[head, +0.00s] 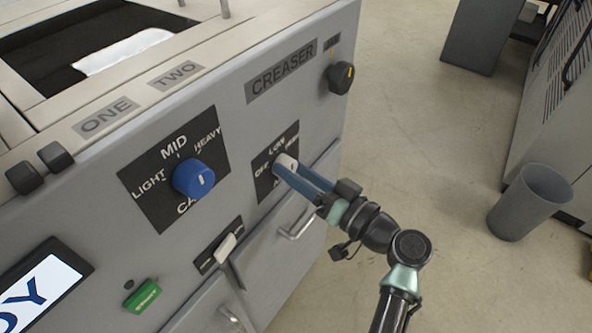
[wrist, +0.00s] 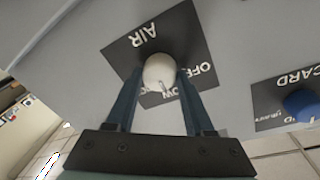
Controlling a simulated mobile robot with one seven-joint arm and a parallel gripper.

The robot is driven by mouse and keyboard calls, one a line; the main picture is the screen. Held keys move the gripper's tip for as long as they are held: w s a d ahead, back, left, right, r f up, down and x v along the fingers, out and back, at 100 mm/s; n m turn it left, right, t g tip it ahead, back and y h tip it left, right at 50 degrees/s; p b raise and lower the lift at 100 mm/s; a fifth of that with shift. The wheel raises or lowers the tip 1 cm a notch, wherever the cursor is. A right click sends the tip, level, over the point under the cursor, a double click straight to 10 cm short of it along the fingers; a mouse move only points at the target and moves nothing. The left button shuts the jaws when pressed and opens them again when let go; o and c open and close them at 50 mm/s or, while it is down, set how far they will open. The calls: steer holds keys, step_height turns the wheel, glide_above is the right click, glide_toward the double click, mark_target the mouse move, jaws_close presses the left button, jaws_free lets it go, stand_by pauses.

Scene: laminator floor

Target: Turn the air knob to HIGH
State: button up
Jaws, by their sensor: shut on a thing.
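The white air knob (head: 287,160) sits on a dark dial plate (head: 263,185) on the front of the grey machine. In the wrist view the knob (wrist: 159,70) is seen upside down, with AIR above it, OFF to its right and LOW below. A small mark on the knob points down toward LOW. The HIGH label is hidden there by a finger and only partly shows in the head view. My gripper (head: 291,171) has its two blue fingers on opposite sides of the knob, shut on it; in the wrist view the fingertips (wrist: 160,76) flank it.
A blue card knob (head: 194,179) is left of the air dial. A lever (head: 226,248) and a drawer handle (head: 297,220) lie below. A black creaser knob (head: 340,77) is at upper right. A grey bin (head: 531,203) stands on open floor.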

jaws_close()
steer(key=shift+m, duration=0.3)
steer(key=m+p, duration=0.1)
steer(key=m, duration=0.1)
steer(key=m+p, duration=0.2)
steer(key=m, duration=0.1)
steer(key=shift+w+r+g, duration=0.1)
steer(key=shift+r+g, duration=0.1)
steer(key=shift+g, duration=0.1)
steer(key=m+p, duration=0.3)
steer(key=m, duration=0.2)
steer(key=shift+d+f+g+p, duration=0.1)
steer(key=shift+f+g+p, duration=0.05)
steer(key=shift+g+p, duration=0.2)
steer(key=shift+f+m, duration=0.1)
steer(key=shift+m, duration=0.3)
steer(key=o, duration=1.2)
jaws_free()
